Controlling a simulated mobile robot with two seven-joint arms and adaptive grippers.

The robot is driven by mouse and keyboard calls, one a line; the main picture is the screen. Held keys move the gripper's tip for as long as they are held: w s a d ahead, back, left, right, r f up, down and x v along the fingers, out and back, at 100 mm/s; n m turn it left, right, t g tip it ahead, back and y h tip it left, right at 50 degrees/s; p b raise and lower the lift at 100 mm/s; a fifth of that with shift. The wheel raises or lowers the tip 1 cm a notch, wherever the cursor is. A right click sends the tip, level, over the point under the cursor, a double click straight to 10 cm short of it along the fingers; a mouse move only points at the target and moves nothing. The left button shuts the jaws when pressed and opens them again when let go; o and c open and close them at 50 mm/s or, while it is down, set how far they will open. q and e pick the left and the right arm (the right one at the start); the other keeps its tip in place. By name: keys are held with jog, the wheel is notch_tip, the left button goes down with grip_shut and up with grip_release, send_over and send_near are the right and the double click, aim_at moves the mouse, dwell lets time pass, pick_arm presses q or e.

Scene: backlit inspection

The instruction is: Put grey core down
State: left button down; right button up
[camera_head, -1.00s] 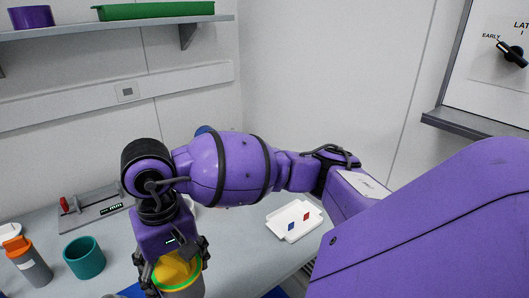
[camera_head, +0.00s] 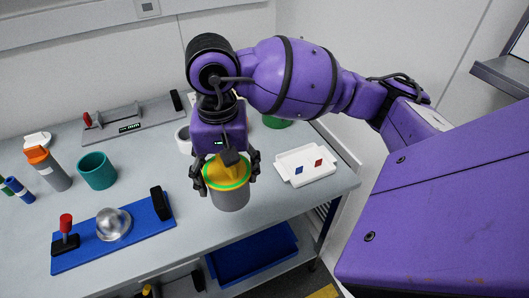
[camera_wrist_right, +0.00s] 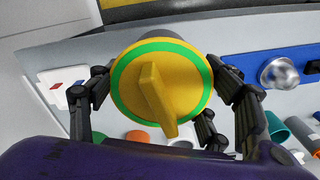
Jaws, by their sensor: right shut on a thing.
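The grey core (camera_head: 230,198) is a grey cylinder with a yellow top, a green ring and a yellow grip bar. It is upright in my right gripper (camera_head: 227,178), whose fingers are shut around its upper part. In the right wrist view the yellow top (camera_wrist_right: 160,85) faces the camera between the dark fingers (camera_wrist_right: 165,100). In the head view the core shows over the front part of the table (camera_head: 290,210); I cannot tell whether its bottom touches the surface. My left gripper is not in view.
A blue fixture (camera_head: 140,238) with a silver dome (camera_head: 113,224) and a red-knobbed clamp (camera_head: 66,225) lies left of the core. A grey fixture (camera_head: 135,122) lies behind. A teal cup (camera_head: 97,171), an orange-capped bottle (camera_head: 48,168) and a white tray (camera_head: 305,165) stand around. A blue bin (camera_head: 250,258) is below the table.

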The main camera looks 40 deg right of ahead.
jog(key=shift+d+f, duration=0.1)
jog(key=shift+d, duration=0.15)
jog(key=shift+m, duration=0.3)
jog(key=w+d+f, duration=0.2)
jog(key=d+f, duration=0.1)
jog(key=f, duration=0.1)
jog(key=w+d+f+p, duration=0.1)
jog(key=w+d+f, duration=0.1)
jog(key=d+f, duration=0.2)
jog(key=w+d+f+p, duration=0.1)
jog(key=w+d+f, duration=0.2)
jog(key=d+f, duration=0.1)
jog(key=shift+d+f, duration=0.2)
jog(key=shift+f, duration=0.2)
